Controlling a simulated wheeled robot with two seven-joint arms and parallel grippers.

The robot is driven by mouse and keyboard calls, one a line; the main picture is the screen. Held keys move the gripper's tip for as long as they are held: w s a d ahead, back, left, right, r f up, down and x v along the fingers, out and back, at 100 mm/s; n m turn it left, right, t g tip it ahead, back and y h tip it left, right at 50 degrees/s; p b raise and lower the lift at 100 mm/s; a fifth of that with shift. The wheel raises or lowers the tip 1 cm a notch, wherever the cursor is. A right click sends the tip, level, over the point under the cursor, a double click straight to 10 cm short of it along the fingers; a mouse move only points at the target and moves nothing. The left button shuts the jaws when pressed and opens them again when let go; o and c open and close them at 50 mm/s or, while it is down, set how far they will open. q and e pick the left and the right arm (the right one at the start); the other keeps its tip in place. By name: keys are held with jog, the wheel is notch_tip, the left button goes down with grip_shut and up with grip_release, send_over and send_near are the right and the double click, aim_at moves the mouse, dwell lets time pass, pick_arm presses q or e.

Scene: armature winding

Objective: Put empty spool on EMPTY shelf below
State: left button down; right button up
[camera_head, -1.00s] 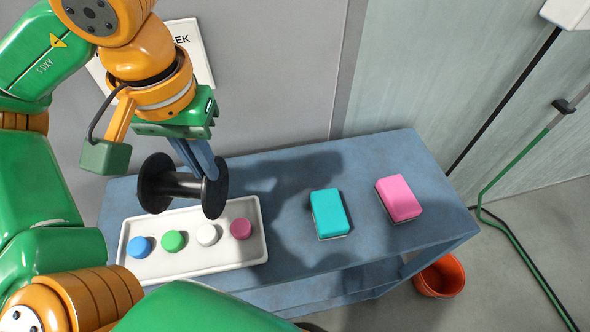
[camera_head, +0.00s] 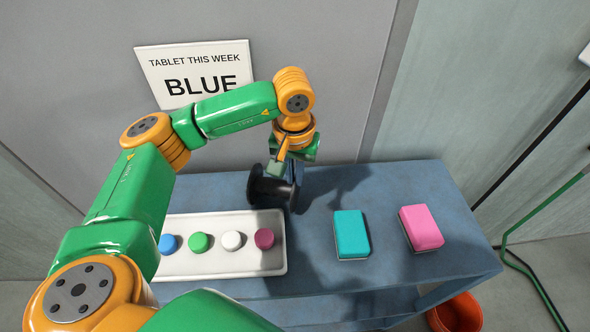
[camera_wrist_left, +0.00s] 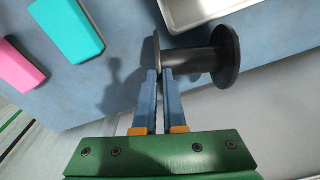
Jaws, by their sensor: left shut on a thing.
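The black empty spool (camera_head: 272,188) is held over the back of the blue table, just behind the white tray. My left gripper (camera_head: 291,172) is shut on it. In the left wrist view, the blue fingers of the gripper (camera_wrist_left: 165,90) close at one end of the spool (camera_wrist_left: 195,62), beside a thin flange seen edge-on. The spool's axle lies roughly level, and its other flange sticks out to the right there. The lower shelf is mostly hidden under the tabletop, and no EMPTY label shows. My right gripper is not in view.
A white tray (camera_head: 222,268) on the blue table (camera_head: 310,285) holds blue, green, white and purple round pieces. A teal block (camera_head: 351,233) and a pink block (camera_head: 421,227) lie to its right. A sign (camera_head: 195,75) hangs behind. An orange bucket (camera_head: 457,313) stands on the floor.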

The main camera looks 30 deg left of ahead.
pick_arm(q)
jog(key=shift+w+f, duration=0.15)
jog(key=shift+f, duration=0.1)
jog(key=c, duration=1)
grip_release()
jog(key=shift+r, duration=0.1)
jog(key=shift+r, duration=0.15)
jog(key=r, duration=0.2)
jog(key=r+b, duration=0.1)
jog(key=r, duration=0.1)
jog(key=r+b, duration=0.1)
jog(key=r, duration=0.1)
jog(key=shift+s+d+r, duration=0.2)
jog(key=shift+s+r, duration=0.05)
jog(key=shift+r, duration=0.05)
jog(key=r, duration=0.1)
jog(key=r+p, duration=0.1)
jog(key=r, duration=0.3)
jog(key=shift+s+r, duration=0.1)
jog(key=shift+s, duration=0.25)
